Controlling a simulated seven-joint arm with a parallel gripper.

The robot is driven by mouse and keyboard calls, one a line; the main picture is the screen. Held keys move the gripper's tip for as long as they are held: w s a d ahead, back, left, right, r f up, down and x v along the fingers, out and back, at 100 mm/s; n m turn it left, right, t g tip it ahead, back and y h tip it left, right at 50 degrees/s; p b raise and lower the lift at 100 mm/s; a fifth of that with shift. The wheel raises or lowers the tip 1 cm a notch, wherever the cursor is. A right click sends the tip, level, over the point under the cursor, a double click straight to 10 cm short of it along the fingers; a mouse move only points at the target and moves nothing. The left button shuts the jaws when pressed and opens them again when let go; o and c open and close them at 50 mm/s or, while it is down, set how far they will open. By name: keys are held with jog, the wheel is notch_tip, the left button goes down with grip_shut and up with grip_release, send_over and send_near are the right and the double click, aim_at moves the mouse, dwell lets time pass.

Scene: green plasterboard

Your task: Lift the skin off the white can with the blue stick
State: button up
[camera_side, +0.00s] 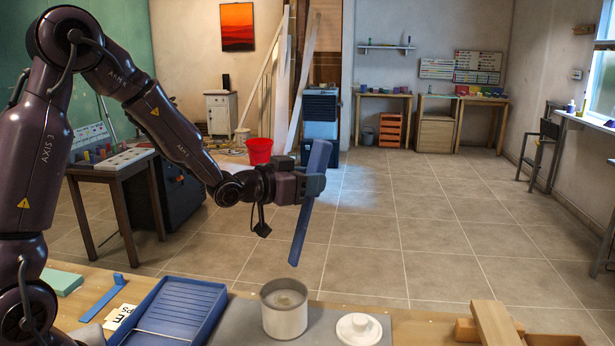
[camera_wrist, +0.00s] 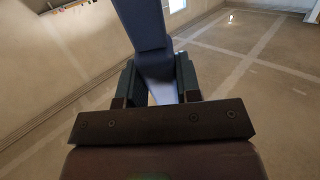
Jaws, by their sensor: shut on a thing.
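My gripper (camera_side: 312,184) is shut on the blue stick (camera_side: 303,232), a long flat bar held steeply, slightly tilted, in the air. Its lower end hangs above and a little right of the white can (camera_side: 285,318), clear of it. The wrist view shows the stick (camera_wrist: 146,28) between the two fingers of my gripper (camera_wrist: 160,85). The can stands open and upright on the grey mat at the front of the table. A pale, yellowish patch of skin (camera_side: 287,298) shows inside it. The white lid (camera_side: 359,329) with a knob lies right of the can.
A blue ribbed paint tray (camera_side: 216,297) lies left of the can. A smaller blue tool (camera_side: 103,296), a white card (camera_side: 120,318) and a green block (camera_side: 62,281) lie farther left. Wooden pieces (camera_side: 494,325) lie at the right. The air around the stick is free.

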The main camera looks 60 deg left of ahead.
send_over(298, 234)
jog(key=w, duration=0.3)
jog(key=shift+s+f, duration=0.2)
jog(key=shift+f, duration=2.25)
jog(key=shift+s+f, duration=0.35)
jog(key=shift+f, duration=0.7)
jog(key=shift+s+f, duration=0.3)
jog(key=shift+f, duration=0.8)
jog(key=shift+s+f, duration=0.35)
jog(key=shift+f, duration=0.7)
jog(key=shift+r, duration=0.15)
jog(key=shift+w+r, duration=0.35)
jog(key=shift+r, duration=0.8)
jog(key=shift+w+r, duration=0.4)
jog(key=shift+r, duration=0.75)
jog(key=shift+w+r, duration=0.35)
jog(key=shift+r, duration=0.8)
